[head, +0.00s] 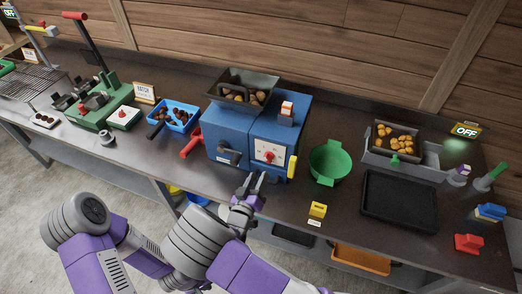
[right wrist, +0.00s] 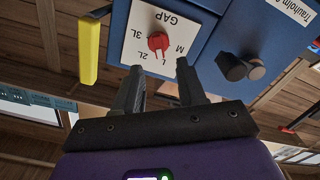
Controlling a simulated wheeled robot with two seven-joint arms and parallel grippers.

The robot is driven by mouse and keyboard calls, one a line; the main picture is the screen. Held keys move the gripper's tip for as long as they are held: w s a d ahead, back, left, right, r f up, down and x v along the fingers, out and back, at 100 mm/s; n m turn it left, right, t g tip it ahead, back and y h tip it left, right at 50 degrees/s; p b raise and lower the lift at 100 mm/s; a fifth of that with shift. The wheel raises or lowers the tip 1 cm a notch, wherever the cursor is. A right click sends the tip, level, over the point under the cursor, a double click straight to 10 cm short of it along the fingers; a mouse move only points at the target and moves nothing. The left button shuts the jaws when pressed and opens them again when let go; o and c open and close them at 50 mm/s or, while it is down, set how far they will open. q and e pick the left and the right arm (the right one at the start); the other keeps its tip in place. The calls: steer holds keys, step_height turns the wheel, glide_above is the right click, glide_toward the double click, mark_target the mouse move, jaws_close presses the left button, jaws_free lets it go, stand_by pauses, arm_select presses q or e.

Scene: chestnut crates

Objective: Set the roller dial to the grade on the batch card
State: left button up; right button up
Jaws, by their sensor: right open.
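The roller dial (head: 268,156) is a red knob on a white plate on the front of the blue machine (head: 226,134). In the right wrist view the dial (right wrist: 158,42) sits upside down among the marks M, L, 2L and 3L; its narrow end seems to point near L, but I cannot be sure. My right gripper (head: 251,182) is open and empty, just in front of and below the dial plate; its fingers (right wrist: 160,80) are apart from the knob. The batch card (head: 144,92) stands left of the machine; its grade is too small to read. My left gripper is not in view.
A yellow handle (head: 292,167) sticks out beside the dial plate, and a dark crank knob (right wrist: 240,67) is on the same front. A red handle (head: 191,143) juts out left. A green bowl (head: 330,162) and a yellow block (head: 317,210) stand to the right.

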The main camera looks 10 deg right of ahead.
mark_target(267, 160)
steer(key=shift+x, duration=3.55)
steer(key=shift+s+d, duration=0.1)
steer(key=shift+d, duration=0.05)
jaws_close()
